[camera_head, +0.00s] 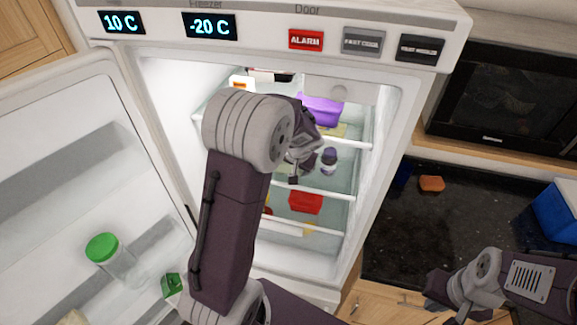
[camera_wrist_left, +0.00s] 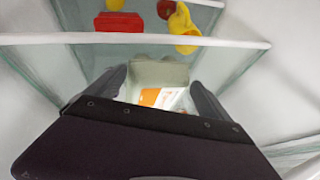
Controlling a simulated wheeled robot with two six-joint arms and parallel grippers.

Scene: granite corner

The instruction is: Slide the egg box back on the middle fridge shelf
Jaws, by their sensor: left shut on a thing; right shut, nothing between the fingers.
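The egg box (camera_wrist_left: 160,72), a grey carton with an orange and white label, sits between the two fingers of my left gripper (camera_wrist_left: 162,88) in the left wrist view. The fingers are shut on its sides. In the head view my left gripper (camera_head: 298,172) reaches into the open fridge at the middle shelf, and my arm hides the egg box. The middle fridge shelf (camera_head: 328,192) shows its white front edge. My right gripper (camera_head: 440,292) is shut and empty, outside the fridge at the lower right.
A purple-capped jar (camera_head: 328,160) stands close to the right of my left gripper. A red box (camera_head: 305,202) is on the shelf below, and a purple container (camera_head: 321,110) above. The open fridge door (camera_head: 70,170) with a green-lidded jar (camera_head: 103,247) is at left.

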